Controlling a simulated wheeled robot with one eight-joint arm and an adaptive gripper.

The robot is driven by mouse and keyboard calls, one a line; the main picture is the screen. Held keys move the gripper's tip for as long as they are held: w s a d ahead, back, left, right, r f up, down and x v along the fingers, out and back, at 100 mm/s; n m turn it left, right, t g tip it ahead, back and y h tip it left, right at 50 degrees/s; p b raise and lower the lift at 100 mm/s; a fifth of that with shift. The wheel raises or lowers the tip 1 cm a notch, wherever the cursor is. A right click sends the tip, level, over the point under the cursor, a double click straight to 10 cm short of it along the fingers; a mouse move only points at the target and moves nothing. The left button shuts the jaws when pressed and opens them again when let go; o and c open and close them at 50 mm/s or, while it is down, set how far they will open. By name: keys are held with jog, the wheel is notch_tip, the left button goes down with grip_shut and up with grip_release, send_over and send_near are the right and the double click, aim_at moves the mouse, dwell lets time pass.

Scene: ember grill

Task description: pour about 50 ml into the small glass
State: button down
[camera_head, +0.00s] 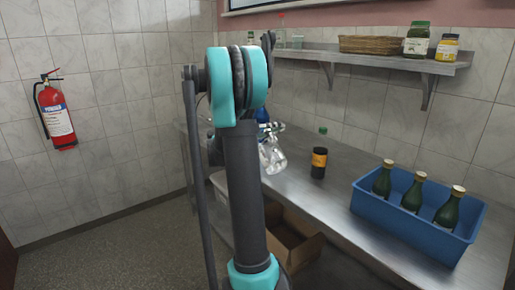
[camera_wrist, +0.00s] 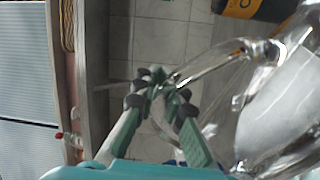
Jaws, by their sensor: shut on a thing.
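My gripper (camera_wrist: 162,88) is shut on the curved handle of a clear glass jug (camera_wrist: 285,95) in the wrist view. The jug fills the right side there, with a pale area inside; I cannot tell how much liquid it holds. In the head view the jug (camera_head: 273,156) hangs tilted near my gripper (camera_head: 268,130), by the left part of the steel counter (camera_head: 345,208). My arm hides part of this area. I cannot make out a small glass for certain on the counter in either view.
A dark bottle with a yellow label (camera_head: 319,163) stands right of the jug. A blue crate (camera_head: 405,228) with several green bottles sits at the counter's right. The wall shelf (camera_head: 375,60) holds a basket, jars and clear glassware. An open cardboard box (camera_head: 292,246) is below the counter.

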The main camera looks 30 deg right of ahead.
jog(key=shift+w+r+n+p, duration=0.45)
jog(key=shift+w+n+p, duration=0.05)
jog(key=shift+n, duration=0.1)
dwell(2.3)
jog(key=shift+s+f+m, duration=0.45)
jog(key=shift+s+m, duration=0.05)
jog(key=shift+s, duration=0.05)
jog(key=shift+s+a+f+m, duration=0.1)
jog(key=shift+s+f+m, duration=0.25)
jog(key=shift+s+m, duration=0.55)
jog(key=shift+s+r+m, duration=0.1)
jog(key=shift+s+m, duration=0.25)
jog(key=shift+m, duration=0.65)
